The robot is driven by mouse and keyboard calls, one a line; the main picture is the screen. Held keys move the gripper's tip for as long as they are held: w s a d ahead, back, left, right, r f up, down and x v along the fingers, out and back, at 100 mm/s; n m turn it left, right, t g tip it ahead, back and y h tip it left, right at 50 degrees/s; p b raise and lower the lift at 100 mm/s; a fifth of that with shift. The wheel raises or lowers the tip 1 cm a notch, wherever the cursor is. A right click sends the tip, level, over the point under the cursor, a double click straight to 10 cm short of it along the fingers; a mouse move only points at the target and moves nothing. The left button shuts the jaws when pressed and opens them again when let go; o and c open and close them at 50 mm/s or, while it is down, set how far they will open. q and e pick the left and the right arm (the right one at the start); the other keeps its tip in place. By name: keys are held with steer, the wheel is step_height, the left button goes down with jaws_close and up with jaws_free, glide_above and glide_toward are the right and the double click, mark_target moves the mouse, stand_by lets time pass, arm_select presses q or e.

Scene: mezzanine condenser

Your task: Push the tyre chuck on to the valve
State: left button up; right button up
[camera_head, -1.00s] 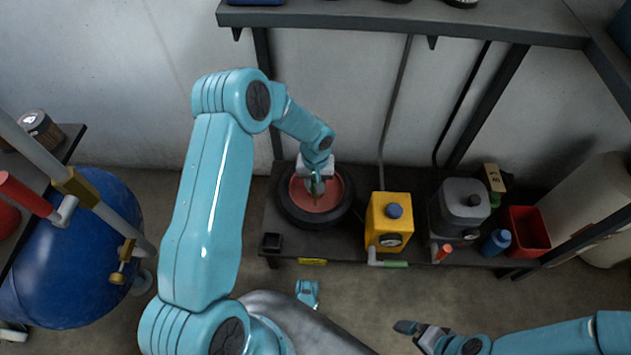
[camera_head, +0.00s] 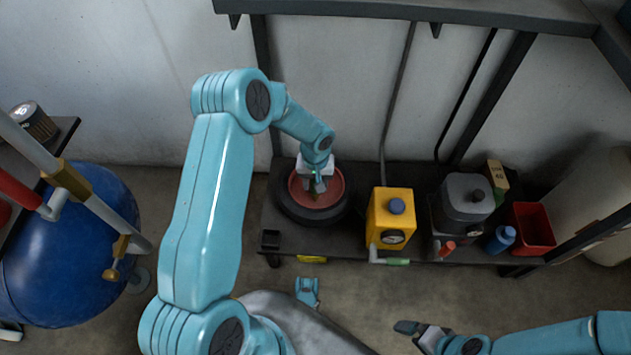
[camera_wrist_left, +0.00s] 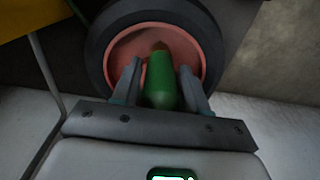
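The tyre (camera_head: 285,205) lies flat on the low dark shelf, its red hub (camera_head: 334,190) facing up. My left gripper (camera_head: 315,187) points down over the hub. In the left wrist view, a green tyre chuck (camera_wrist_left: 160,82) with a brownish tip stands between the two grey fingers (camera_wrist_left: 160,80), its tip towards the hub. Narrow gaps show between chuck and fingers, so the gripper looks open around it. The valve is not visible; the chuck and gripper may hide it. My right gripper (camera_head: 418,330) is at lower right, away from the shelf; its finger opening is unclear.
Right of the tyre stand a yellow box with a gauge (camera_head: 378,225), a grey canister (camera_head: 468,195), a blue bottle (camera_head: 500,238) and a red bin (camera_head: 530,230). A blue tank (camera_head: 70,260) and pipes are at left. An upper shelf (camera_head: 420,15) overhangs the back.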

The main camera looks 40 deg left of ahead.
arm_select(q)
steer(key=shift+o, duration=0.9)
steer(key=shift+r, duration=0.3)
step_height(320, 180, up, 16)
steer(key=p, duration=0.5)
steer(key=shift+p, duration=0.3)
arm_select(e)
step_height(320, 180, up, 6)
steer(key=shift+f, duration=0.15)
arm_select(q)
steer(key=shift+f, duration=0.1)
